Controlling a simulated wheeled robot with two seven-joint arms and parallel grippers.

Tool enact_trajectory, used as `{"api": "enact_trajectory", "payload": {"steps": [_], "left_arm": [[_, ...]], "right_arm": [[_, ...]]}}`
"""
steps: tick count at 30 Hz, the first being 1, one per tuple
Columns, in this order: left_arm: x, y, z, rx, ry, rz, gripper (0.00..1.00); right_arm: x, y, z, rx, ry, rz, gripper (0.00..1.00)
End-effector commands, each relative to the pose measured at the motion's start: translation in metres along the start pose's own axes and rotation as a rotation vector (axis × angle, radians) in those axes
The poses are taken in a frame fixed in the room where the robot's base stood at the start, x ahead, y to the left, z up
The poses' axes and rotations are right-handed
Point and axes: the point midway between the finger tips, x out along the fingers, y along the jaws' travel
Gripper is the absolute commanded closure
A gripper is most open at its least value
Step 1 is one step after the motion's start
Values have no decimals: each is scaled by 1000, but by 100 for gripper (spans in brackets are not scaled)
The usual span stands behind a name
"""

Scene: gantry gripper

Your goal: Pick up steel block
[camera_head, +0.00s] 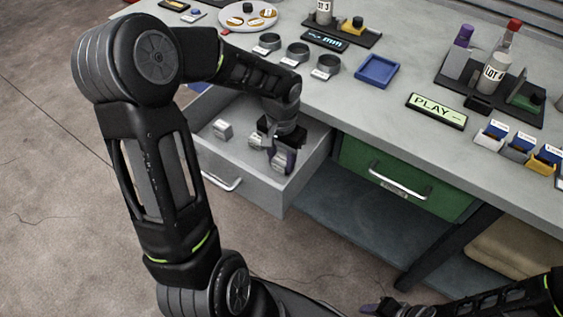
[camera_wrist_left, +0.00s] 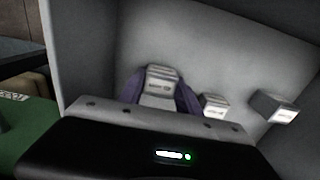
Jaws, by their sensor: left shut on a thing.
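My left gripper (camera_head: 270,156) reaches down into an open grey drawer (camera_head: 236,190) under the worktop. In the left wrist view, my left gripper (camera_wrist_left: 160,95) has its purple-sided fingers on both sides of a steel block (camera_wrist_left: 160,82) with a small printed label, shut on it. A second steel block (camera_wrist_left: 215,105) is just to the right of the fingers, and a third (camera_wrist_left: 275,107) is farther right near the drawer wall. In the head view one block (camera_head: 222,129) lies apart at the left of the drawer. My right gripper (camera_head: 378,308) shows only partly at the bottom edge.
The worktop edge overhangs the drawer, close to my left forearm. A closed green drawer (camera_head: 372,172) is to the right. The worktop carries dark rings (camera_head: 297,53), a blue tray (camera_head: 377,71), a PLAY sign (camera_head: 436,111) and bottles (camera_head: 497,65).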

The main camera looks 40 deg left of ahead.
Motion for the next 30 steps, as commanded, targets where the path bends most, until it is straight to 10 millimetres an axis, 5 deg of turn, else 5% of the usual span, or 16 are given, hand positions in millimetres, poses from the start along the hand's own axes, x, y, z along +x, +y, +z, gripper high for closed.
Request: {"api": "enact_trajectory", "payload": {"steps": [18,30], "left_arm": [[-5,0,-1,0,2,-1,100],[-69,0,-1,-1,6,-1,100]], "right_arm": [[-1,0,0,0,0,0,64],[-12,-5,0,0,0,0,64]]}}
